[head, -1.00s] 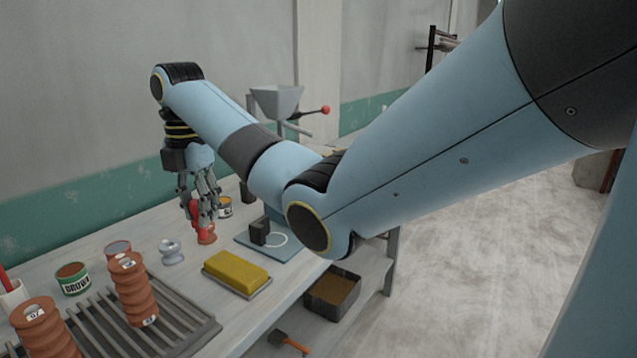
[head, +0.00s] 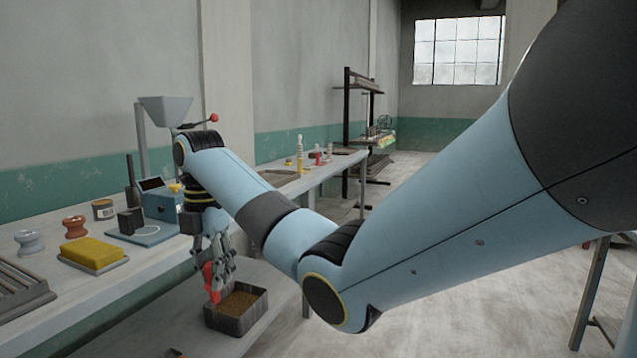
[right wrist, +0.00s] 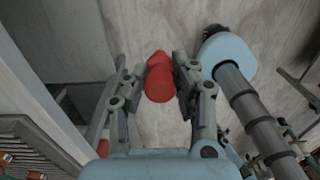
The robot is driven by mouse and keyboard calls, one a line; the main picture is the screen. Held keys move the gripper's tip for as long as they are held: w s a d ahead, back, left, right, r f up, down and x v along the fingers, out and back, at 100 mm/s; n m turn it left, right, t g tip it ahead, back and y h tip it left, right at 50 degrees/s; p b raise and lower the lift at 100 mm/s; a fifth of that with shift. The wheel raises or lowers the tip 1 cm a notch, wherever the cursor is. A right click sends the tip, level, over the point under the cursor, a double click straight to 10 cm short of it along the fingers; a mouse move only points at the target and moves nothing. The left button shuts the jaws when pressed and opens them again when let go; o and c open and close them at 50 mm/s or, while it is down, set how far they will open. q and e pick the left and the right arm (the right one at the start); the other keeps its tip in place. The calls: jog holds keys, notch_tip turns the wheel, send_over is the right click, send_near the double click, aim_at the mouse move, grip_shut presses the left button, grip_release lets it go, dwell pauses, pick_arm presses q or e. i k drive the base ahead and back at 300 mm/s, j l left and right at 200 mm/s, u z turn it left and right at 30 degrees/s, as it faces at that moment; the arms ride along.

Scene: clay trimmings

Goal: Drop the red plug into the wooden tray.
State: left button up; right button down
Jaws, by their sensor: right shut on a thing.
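My right gripper (head: 219,278) is shut on the red plug (head: 209,277). In the head view they hang beyond the workbench's front edge, with the plug partly hidden by the fingers. The right wrist view shows the red plug (right wrist: 159,78) between the two fingers (right wrist: 160,85). A flat, brown-edged tray (head: 279,176) lies on the far bench and looks like the wooden tray; its inside is hard to make out. My left gripper is not in view.
The near bench holds a yellow sponge (head: 92,252), a terracotta spool (head: 74,227), a pale spool (head: 29,241) and a blue box (head: 161,203). A dark bin with brown contents (head: 258,320) stands on the lower shelf. Bottles and small items stand on the far bench.

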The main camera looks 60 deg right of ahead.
aim_at(272, 180)
jog(key=i+z, duration=0.15)
jog(key=z, duration=0.3)
jog(key=i+j+z, duration=0.1)
jog(key=z, duration=0.35)
jog(key=i+j+z, duration=0.1)
jog(key=z, duration=0.3)
jog(key=j+z, duration=0.25)
jog(key=z, duration=0.2)
jog(key=i, duration=0.05)
